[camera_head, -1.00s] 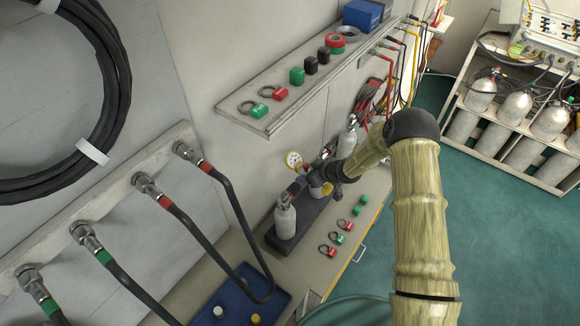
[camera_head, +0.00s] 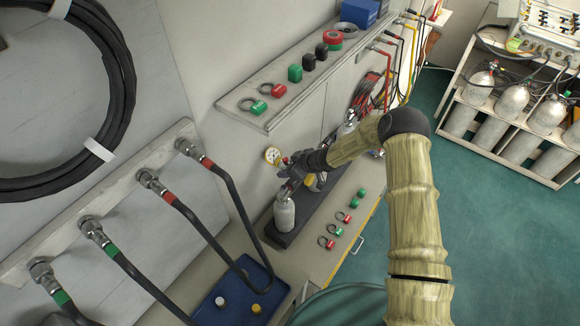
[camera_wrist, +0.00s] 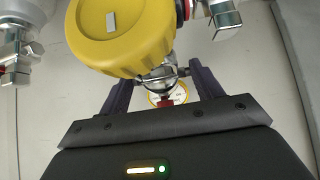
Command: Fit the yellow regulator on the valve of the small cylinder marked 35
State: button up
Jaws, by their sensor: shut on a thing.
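My gripper (camera_wrist: 162,92) is shut on the yellow regulator (camera_wrist: 122,32), whose round yellow body fills the top of the wrist view. In the head view my gripper (camera_head: 308,172) holds it above the dark rack; the regulator's gauge (camera_head: 272,156) sticks out to the left. A small grey cylinder (camera_head: 284,214) stands upright at the rack's near end, just below the gripper. Whether the regulator touches its valve I cannot tell. Metal valves show left (camera_wrist: 16,56) and right (camera_wrist: 222,18) in the wrist view. Another cylinder behind is mostly hidden by my arm. No number is legible.
A shelf (camera_head: 262,118) with coloured blocks and rings runs along the wall above. Several black hoses (camera_head: 237,215) hang at left. A blue tray (camera_head: 215,315) with small caps lies in front. Tagged rings (camera_head: 326,242) lie on the bench right of the rack.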

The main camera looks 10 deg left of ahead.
jog(key=s+a+b, duration=0.2)
jog(key=s+b, duration=0.4)
jog(key=b, duration=0.1)
jog(key=shift+a, duration=0.25)
dwell(0.5)
jog(key=shift+s+b, duration=0.15)
jog(key=shift+b, duration=0.15)
jog(key=shift+f+b, duration=1.5)
jog(key=shift+f, duration=0.35)
dwell(1.9)
jog(key=o, duration=1.5)
jog(key=shift+d, duration=0.1)
jog(key=v, duration=1.7)
jog(key=shift+s+r, duration=0.1)
jog(key=shift+r, duration=0.1)
